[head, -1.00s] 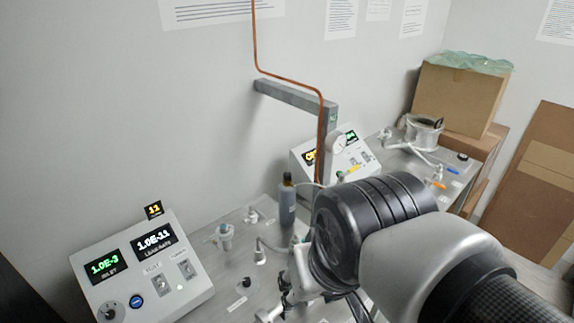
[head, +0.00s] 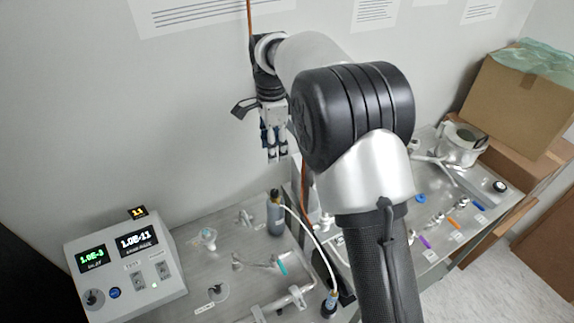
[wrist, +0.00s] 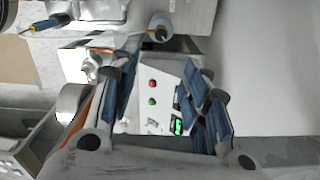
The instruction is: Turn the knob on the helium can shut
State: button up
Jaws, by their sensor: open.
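The helium can appears to be the small grey bottle (head: 275,218) with a black top, standing upright on the metal bench with a pale hose leading from its top. Its knob is too small to make out. My gripper (head: 275,157) hangs fingers down above the can in the head view, clear of it. In the wrist view my gripper (wrist: 165,105) is open, its blue-padded fingers well apart with nothing between them. A white panel with a red and a green button shows beyond the fingers there. I cannot pick out the can for sure in the wrist view.
A white control box (head: 125,262) with lit displays stands at the left. Pipework (head: 285,300) and small valves with coloured handles cover the bench. A copper pipe (head: 304,185) runs beside my arm. A cardboard box (head: 520,95) stands at the back right.

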aim_at(275, 191)
notch_tip(275, 191, down, 18)
jog(key=shift+a+r+b, duration=0.15)
jog(key=shift+b, duration=0.4)
jog(key=shift+c, duration=0.5)
grip_shut()
